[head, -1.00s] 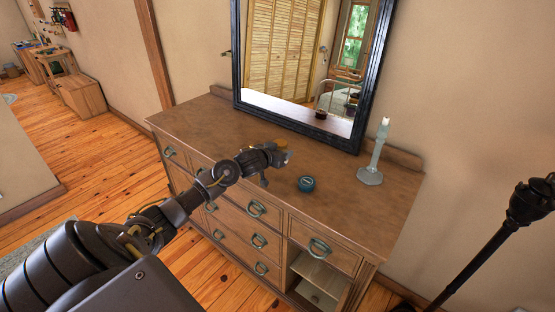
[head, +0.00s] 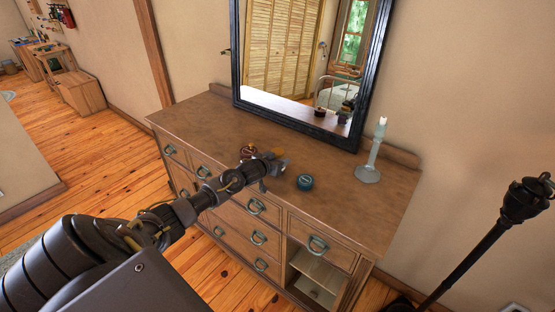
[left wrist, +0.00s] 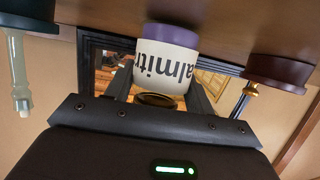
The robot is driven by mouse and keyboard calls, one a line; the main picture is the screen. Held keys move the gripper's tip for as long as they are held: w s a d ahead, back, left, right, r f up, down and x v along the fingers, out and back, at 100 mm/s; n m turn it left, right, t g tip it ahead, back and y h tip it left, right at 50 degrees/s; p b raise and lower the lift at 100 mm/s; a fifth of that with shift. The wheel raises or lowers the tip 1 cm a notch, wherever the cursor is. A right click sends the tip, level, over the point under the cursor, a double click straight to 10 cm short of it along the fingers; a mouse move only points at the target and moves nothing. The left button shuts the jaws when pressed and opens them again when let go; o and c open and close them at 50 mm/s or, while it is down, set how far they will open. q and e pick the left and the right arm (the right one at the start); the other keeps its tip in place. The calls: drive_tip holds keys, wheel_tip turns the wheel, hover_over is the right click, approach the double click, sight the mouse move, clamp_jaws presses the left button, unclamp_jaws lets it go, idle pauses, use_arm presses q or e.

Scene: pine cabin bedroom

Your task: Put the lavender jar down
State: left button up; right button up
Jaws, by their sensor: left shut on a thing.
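My left gripper (head: 276,163) is low over the dresser top (head: 210,121), between a teal jar and a dark red jar. In the left wrist view, where the dresser top is at the upper edge, its fingers (left wrist: 160,93) are shut on the lavender jar (left wrist: 165,58). The jar has a pale label with dark letters, a purple band at the dresser end and a gold lid at the other end. It looks upright, its base at or close to the wood; I cannot tell whether it touches. The gripper mostly hides it in the head view. My right gripper is not in view.
The teal jar (head: 305,182) stands just right of the gripper. The dark red jar (head: 248,150) is to its left, also in the left wrist view (left wrist: 280,72). A candlestick (head: 370,160) stands farther right. A black-framed mirror (head: 236,60) is behind. The dresser's left part is clear.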

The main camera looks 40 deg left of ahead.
use_arm(q)
drive_tip(key=shift+f, duration=0.1)
drive_tip(key=o, duration=1.1)
drive_tip(key=b+v, duration=0.1)
drive_tip(key=v, duration=1.1)
